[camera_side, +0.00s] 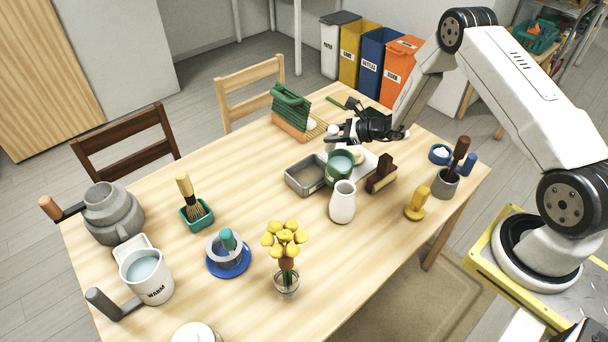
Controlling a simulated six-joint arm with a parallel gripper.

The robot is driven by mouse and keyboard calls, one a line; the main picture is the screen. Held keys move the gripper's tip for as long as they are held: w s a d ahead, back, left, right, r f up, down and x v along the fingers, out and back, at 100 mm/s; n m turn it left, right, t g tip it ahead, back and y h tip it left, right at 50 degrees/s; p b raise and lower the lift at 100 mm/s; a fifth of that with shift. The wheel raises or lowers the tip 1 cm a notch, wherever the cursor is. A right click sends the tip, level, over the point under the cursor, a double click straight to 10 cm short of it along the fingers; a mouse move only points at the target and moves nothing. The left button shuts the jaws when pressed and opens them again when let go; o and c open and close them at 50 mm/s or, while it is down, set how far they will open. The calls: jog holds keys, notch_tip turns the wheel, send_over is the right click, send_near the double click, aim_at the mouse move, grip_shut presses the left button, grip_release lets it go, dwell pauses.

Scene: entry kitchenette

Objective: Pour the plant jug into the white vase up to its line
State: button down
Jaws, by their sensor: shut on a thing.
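The green jug (331,175), which I take to be the plant jug, has pale liquid showing in its open top. It looks about upright, just behind the white vase and beside the grey tray. My gripper (338,141) is at the jug's far side and is shut on it; the exact contact is hard to see. I cannot tell whether the jug is clear of the table. The white vase (342,204) stands upright on the table in front of the jug. Its line and the level inside it cannot be made out.
A grey metal tray (303,181) stands left of the jug. A brown wooden block (381,176) and a yellow stamp-like object (417,204) stand to the right. A glass of yellow flowers (286,281) stands front left. The table between flowers and vase is clear.

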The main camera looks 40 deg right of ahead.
aim_at(334, 131)
jog(key=shift+s+a+f, duration=0.15)
jog(key=shift+s+a, duration=0.15)
jog(key=shift+s, duration=0.1)
dwell(0.5)
jog(key=shift+s+a+r+n+t, duration=0.15)
jog(key=shift+r+n+t, duration=0.3)
jog(key=shift+r, duration=0.35)
jog(key=shift+s+a+r+n+t, duration=0.15)
jog(key=shift+r+n+t, duration=0.25)
jog(key=shift+r, duration=0.4)
dwell(0.4)
jog(key=shift+s+a+r+n+t, duration=0.2)
jog(key=shift+s+r+n+t, duration=0.25)
jog(key=shift+r, duration=0.3)
jog(key=shift+s+a+r+n+t, duration=0.3)
jog(key=shift+r+n+t, duration=0.1)
jog(key=shift+r+n, duration=0.25)
jog(key=shift+s+a+r+n+t, duration=0.15)
jog(key=shift+s+r+n+t, duration=0.25)
jog(key=shift+r, duration=0.4)
dwell(2.9)
